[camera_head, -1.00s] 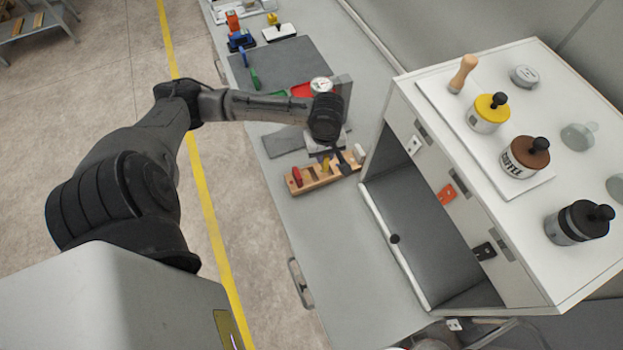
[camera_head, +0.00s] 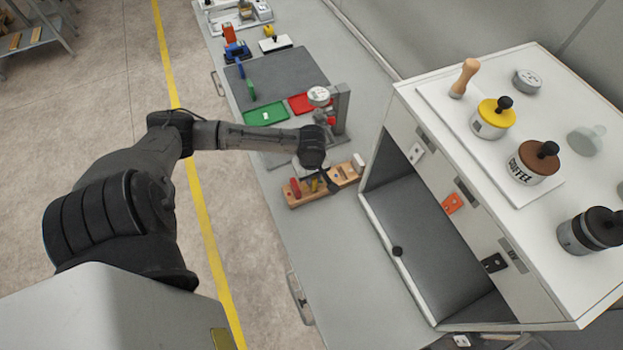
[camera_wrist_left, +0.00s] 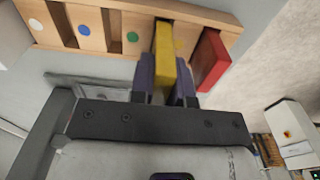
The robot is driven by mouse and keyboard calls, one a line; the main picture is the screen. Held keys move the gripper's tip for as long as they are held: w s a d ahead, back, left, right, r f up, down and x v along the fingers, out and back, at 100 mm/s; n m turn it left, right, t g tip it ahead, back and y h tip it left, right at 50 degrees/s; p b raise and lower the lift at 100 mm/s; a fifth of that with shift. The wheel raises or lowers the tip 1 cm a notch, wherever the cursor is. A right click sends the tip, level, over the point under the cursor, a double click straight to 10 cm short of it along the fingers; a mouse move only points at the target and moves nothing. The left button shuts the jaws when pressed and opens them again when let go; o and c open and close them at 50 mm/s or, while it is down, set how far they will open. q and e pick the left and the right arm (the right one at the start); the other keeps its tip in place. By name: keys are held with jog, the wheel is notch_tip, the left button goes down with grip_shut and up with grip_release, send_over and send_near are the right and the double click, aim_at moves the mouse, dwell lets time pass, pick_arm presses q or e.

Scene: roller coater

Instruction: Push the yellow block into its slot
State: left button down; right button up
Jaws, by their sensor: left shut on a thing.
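The yellow block (camera_wrist_left: 165,45) stands in the wooden rack (camera_wrist_left: 90,38), between the green-dotted section and the red block (camera_wrist_left: 211,60). My left gripper (camera_wrist_left: 166,80) is shut on the yellow block, with one dark finger on each side. In the head view, the left gripper (camera_head: 322,180) is over the rack (camera_head: 308,198), and the yellow block (camera_head: 314,185) shows partly behind the fingers. The red block (camera_head: 295,188) stands at the rack's left end. How deep the yellow block sits is hidden. My right gripper is not in view.
A white open-fronted cabinet (camera_head: 420,160) stands close to the right of the rack, with jars on top. A gauge stand (camera_head: 341,108), a green tray (camera_head: 266,113) and a red tray (camera_head: 308,103) lie beyond. The bench in front of the rack is clear.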

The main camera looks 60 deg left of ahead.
pick_arm(q)
notch_tip(320, 180, down, 2)
jog(key=shift+f, duration=0.1)
jog(key=shift+f, duration=0.15)
jog(key=c, duration=1.1)
grip_release()
